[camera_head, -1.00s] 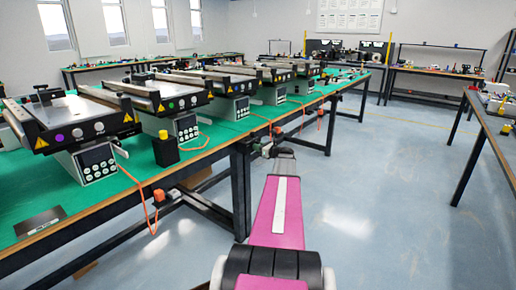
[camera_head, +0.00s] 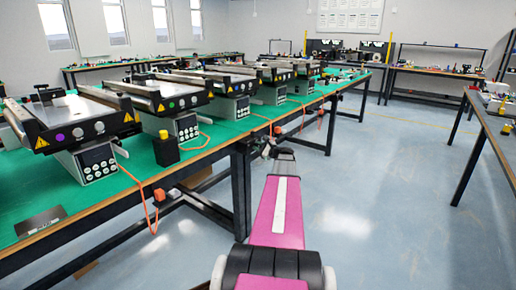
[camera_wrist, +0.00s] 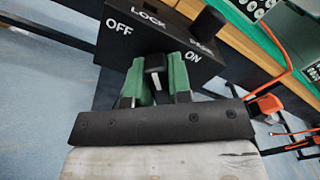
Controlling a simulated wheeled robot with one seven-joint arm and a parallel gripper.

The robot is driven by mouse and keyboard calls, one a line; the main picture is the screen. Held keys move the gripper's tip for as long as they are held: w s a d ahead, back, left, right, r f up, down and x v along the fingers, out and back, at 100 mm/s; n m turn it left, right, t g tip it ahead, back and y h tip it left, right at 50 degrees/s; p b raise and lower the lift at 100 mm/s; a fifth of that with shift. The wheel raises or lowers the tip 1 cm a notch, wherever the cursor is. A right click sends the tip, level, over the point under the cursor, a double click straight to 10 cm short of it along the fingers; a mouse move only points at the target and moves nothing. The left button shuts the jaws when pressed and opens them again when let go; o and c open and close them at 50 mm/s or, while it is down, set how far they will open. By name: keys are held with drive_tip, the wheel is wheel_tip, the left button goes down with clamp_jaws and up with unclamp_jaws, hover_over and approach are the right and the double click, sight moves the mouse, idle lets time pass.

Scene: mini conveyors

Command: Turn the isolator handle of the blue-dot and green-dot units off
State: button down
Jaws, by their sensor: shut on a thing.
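A black isolator box (camera_wrist: 112,50) fills the top of the wrist view, with OFF, LOCK and ON in white. A black handle (camera_wrist: 155,66) juts from it, pointing down in the picture. The green fingers of my gripper (camera_wrist: 157,82) are shut on this handle, one on each side. In the head view my gripper (camera_head: 268,147) is small at the bench's front edge and its grip is hard to see. The green-dot unit (camera_head: 172,98) is second from the front. A blue dot is too small to make out on the farther units (camera_head: 228,84).
The front unit (camera_head: 75,130) bears a purple dot. Orange cables (camera_head: 140,190) hang at the bench edge near orange connectors (camera_head: 159,195). A green-topped bench (camera_head: 215,130) runs along the left. The blue floor (camera_head: 375,190) on the right is clear up to another bench (camera_head: 490,120).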

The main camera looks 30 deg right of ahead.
drive_tip(key=n, duration=0.5)
drive_tip(key=shift+f+n, duration=0.1)
drive_tip(key=shift+n, duration=0.2)
drive_tip(key=shift+s+a+f+n, duration=0.1)
drive_tip(key=shift+f+n, duration=0.05)
drive_tip(key=shift+n, duration=2.05)
drive_tip(key=c, duration=1)
unclamp_jaws()
drive_tip(key=shift+c, duration=0.2)
drive_tip(key=v, duration=1)
drive_tip(key=shift+s, duration=0.35)
